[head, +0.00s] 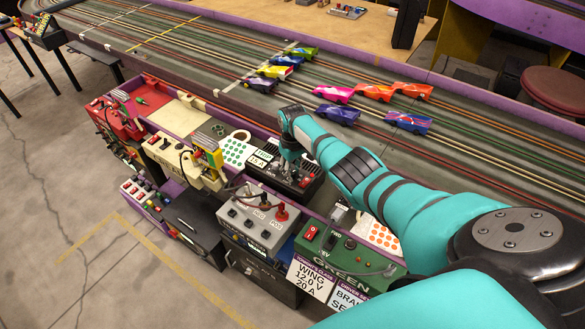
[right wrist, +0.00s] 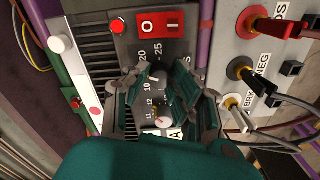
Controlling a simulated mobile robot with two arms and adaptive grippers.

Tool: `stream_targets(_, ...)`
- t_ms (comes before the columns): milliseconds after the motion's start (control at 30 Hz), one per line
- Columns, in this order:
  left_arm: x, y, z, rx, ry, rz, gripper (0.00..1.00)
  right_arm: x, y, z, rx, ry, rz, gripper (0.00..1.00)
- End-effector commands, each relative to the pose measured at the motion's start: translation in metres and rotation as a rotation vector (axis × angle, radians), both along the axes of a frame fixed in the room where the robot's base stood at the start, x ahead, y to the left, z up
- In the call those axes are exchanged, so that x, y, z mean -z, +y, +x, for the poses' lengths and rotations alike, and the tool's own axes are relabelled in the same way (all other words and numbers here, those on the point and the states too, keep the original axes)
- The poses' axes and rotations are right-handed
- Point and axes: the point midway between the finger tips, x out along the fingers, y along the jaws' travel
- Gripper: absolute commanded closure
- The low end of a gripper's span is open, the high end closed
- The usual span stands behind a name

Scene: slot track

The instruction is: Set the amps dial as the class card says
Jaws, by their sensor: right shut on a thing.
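The class card (head: 312,279) hangs low at the front of the green station and reads "WING 12.0 V 20 A". The dark power supply (head: 296,181) stands behind the grey terminal box, with a card reading "15 A" beside it. My right gripper (head: 288,158) reaches down onto its panel. In the right wrist view my right gripper (right wrist: 160,92) is shut on a dial, seemingly the amps dial, which its fingers mostly hide. Numbers 20 and 25 show above the fingers, and 10, 11 and 12 between them. My left gripper is out of view.
The grey terminal box (head: 258,217) carries plugs and cables. Toy cars (head: 336,113) stand on the slot track (head: 480,150) behind.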

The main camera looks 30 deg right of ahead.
Motion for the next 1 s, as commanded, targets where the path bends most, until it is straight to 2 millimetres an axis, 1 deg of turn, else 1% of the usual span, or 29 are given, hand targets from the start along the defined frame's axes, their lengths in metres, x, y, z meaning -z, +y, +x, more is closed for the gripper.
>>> stream_targets(200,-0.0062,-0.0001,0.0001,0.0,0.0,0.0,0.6,-0.0014,0.0008,0.0005,0.182,0.0,0.002,1.0)
stream_targets(500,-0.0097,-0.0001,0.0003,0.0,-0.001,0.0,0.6,-0.0008,0.0011,0.0004,0.352,0.0,0.002,1.0)
stream_targets(733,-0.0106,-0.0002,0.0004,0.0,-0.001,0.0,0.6,-0.0006,0.0005,0.0007,0.411,-0.001,0.001,1.0)
stream_targets(1000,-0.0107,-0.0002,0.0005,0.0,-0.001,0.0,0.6,-0.0007,0.0005,0.001,0.424,-0.003,0.001,1.0)
